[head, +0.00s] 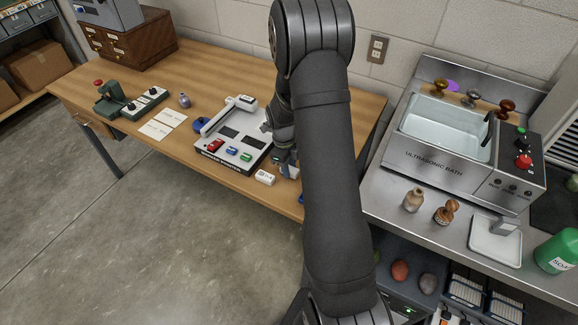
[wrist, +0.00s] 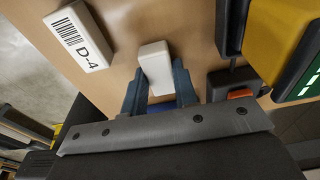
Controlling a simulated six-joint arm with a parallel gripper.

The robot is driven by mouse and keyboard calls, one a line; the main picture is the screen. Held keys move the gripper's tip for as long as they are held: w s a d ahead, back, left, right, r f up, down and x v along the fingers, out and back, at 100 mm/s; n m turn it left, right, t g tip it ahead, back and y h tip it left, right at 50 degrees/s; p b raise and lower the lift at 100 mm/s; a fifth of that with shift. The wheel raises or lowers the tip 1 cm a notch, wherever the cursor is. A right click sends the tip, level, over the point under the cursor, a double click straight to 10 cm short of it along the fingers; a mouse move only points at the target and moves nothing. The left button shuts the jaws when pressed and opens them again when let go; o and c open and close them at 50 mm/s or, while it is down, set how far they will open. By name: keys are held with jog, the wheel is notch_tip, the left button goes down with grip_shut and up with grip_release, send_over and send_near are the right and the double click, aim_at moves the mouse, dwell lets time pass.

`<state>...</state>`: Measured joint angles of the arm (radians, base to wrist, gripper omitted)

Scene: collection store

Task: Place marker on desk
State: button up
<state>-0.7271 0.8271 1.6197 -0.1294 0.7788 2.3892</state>
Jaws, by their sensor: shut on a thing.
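My gripper (head: 284,163) is low over the front edge of the wooden desk (head: 190,68), partly hidden by my arm. In the wrist view its two blue-grey fingers (wrist: 159,84) are shut on a plain white block-shaped marker (wrist: 155,62), whose far end sticks out beyond the fingertips. I cannot tell whether the marker touches the desk. A second white marker with a barcode and "D-4" (wrist: 78,38) lies on the desk to the left, apart from my fingers. It also shows in the head view (head: 265,177).
In the wrist view a yellow device (wrist: 275,35) and a black box with an orange button (wrist: 235,84) stand close on the right. A steel ultrasonic bath (head: 437,160) is farther right.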

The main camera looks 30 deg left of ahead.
jog(key=o, duration=1)
jog(key=shift+f, duration=0.1)
jog(key=r, duration=0.4)
jog(key=a+r, duration=0.1)
jog(key=r, duration=0.7)
jog(key=shift+a+r, duration=0.1)
jog(key=shift+a, duration=0.1)
jog(key=f, duration=0.4)
jog(key=d+f, duration=0.1)
jog(key=f, duration=0.7)
jog(key=shift+d+f, duration=0.1)
jog(key=shift+d, duration=0.15)
notch_tip(320, 180, up, 2)
jog(key=shift+r, duration=0.95)
